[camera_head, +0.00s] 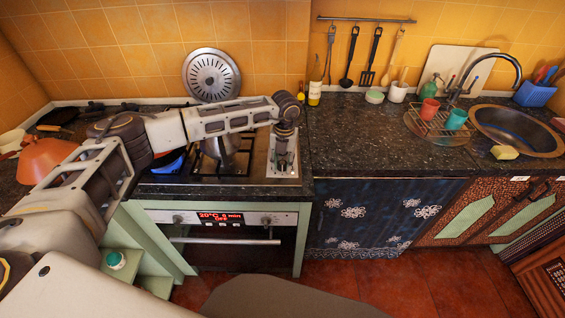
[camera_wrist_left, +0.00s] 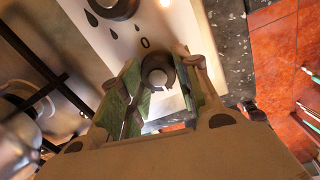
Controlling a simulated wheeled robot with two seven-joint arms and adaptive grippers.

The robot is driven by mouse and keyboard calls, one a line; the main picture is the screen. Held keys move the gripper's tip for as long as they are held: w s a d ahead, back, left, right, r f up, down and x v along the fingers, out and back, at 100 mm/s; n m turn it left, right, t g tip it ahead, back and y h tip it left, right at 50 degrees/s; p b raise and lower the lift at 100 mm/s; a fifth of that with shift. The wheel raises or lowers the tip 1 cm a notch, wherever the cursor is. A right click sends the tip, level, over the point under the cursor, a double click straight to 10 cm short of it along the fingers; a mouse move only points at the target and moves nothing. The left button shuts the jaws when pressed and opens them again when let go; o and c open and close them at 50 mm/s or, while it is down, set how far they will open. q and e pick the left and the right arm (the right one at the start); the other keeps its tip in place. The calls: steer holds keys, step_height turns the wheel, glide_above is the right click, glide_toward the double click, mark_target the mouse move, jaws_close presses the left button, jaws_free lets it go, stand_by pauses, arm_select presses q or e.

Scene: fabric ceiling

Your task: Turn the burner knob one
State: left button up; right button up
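My left gripper (camera_wrist_left: 158,92) is open, with one finger on each side of this knob. Whether either finger touches it I cannot tell. In the head view, my left gripper (camera_head: 284,162) points down over the panel at the cooktop's right side, and hides most of the knobs there. A second dark knob (camera_wrist_left: 112,6) shows at the top of the wrist view, near drop-shaped marks and a "0". My right gripper is not in view.
A metal pot (camera_head: 218,143) stands on the hob just left of my gripper. The oven (camera_head: 225,232) is below, and its display is lit. The dark countertop (camera_head: 350,135) right of the panel is mostly clear. A dish rack (camera_head: 440,124) and sink (camera_head: 515,131) lie farther right.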

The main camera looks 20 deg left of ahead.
arm_select(q)
steer(key=c, duration=0.4)
steer(key=shift+o, duration=0.2)
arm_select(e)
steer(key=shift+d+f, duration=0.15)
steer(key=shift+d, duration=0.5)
